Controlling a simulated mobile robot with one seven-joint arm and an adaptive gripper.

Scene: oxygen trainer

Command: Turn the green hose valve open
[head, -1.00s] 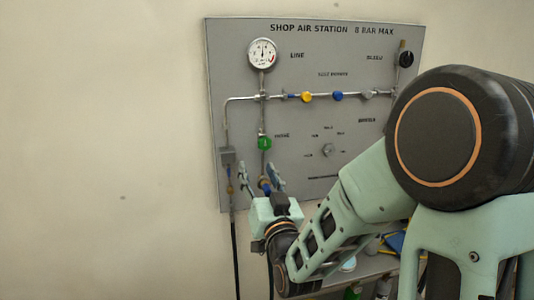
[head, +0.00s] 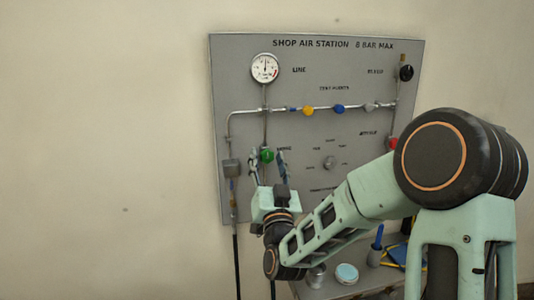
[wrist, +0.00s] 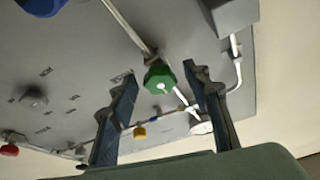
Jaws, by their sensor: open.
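The green hose valve (head: 267,155) is a small green knob on the vertical pipe below the gauge, on the grey panel (head: 300,205). It also shows in the wrist view (wrist: 159,76). My gripper (head: 268,160) is open, with its fingers raised toward the panel. In the head view one fingertip shows on each side of the valve. The valve's lower part is hidden in the head view.
A gauge (head: 265,68) is above the valve. Yellow (head: 309,112) and blue (head: 338,109) knobs sit on the horizontal pipe, and a red knob (head: 392,143) is at right. A grey box (head: 231,168) is left of the valve. A shelf with a tin (head: 346,273) is below.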

